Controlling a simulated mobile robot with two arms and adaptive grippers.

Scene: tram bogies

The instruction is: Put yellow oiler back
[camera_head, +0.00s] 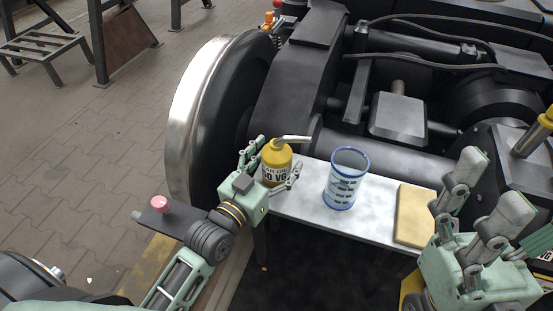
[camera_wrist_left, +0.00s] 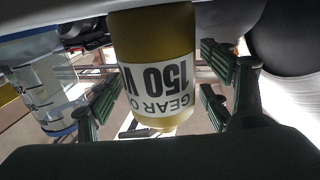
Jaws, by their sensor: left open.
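The yellow oiler (camera_head: 277,160), with a white label and a bent pale spout, is upright at the left end of the narrow grey shelf (camera_head: 300,207). Its base is partly hidden by my left gripper (camera_head: 276,163). That gripper is open, with its fingers on both sides of the oiler. In the left wrist view the oiler (camera_wrist_left: 152,60) is between the spread fingers, with gaps visible beside it. My right gripper (camera_head: 492,190) is open and empty at the lower right, in front of the shelf's right end.
A clear cup with blue markings (camera_head: 346,180) stands right of the oiler; it also shows in the left wrist view (camera_wrist_left: 38,90). A tan block (camera_head: 413,215) lies farther right on the shelf. A large wheel (camera_head: 200,110) and dark bogie parts (camera_head: 400,118) stand close behind.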

